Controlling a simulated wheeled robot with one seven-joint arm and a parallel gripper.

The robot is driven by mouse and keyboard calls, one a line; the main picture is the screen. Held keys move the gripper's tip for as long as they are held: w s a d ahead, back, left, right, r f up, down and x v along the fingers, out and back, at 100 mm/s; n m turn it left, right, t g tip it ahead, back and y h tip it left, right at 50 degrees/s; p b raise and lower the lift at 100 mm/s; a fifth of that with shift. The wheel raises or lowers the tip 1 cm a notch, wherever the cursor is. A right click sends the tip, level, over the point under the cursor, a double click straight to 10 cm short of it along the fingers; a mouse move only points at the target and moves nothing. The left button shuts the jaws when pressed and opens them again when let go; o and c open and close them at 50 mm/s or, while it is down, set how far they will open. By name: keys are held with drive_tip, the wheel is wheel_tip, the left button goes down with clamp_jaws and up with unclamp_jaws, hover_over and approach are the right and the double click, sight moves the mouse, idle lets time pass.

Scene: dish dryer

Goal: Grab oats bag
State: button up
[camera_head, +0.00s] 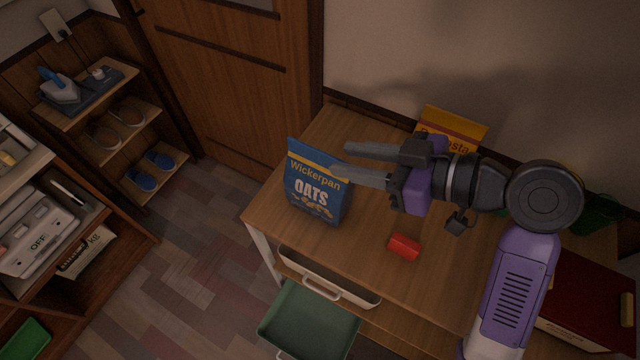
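The oats bag (315,194) is blue with a yellow band and the words "Wickerpan OATS". It stands upright near the left end of the wooden table (365,240). My gripper (338,160) comes in from the right with its two grey fingers spread apart, pointing left. The nearer fingertip overlaps the bag's upper right edge in the picture. The farther finger shows above and behind it. I cannot tell whether either finger touches the bag.
A yellow pasta box (455,125) stands behind my gripper near the wall. A small red block (404,247) lies on the table in front. A green open drawer or bin (310,322) juts out below the table edge. A dark red box (585,300) is at the right.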

sight(322, 152)
drive_tip(key=x, duration=0.3)
drive_tip(key=shift+w+p, duration=0.15)
drive_tip(key=shift+p, duration=0.25)
drive_tip(key=shift+d+f+p+x, duration=0.1)
drive_tip(key=shift+p+x, duration=0.15)
drive_tip(key=shift+x, duration=0.9)
drive_tip(key=shift+d+f+p+x, duration=0.1)
drive_tip(key=shift+d+p+x, duration=0.1)
drive_tip(key=shift+x, duration=0.9)
drive_tip(key=shift+w, duration=0.2)
clamp_jaws()
drive_tip(key=shift+r, duration=0.1)
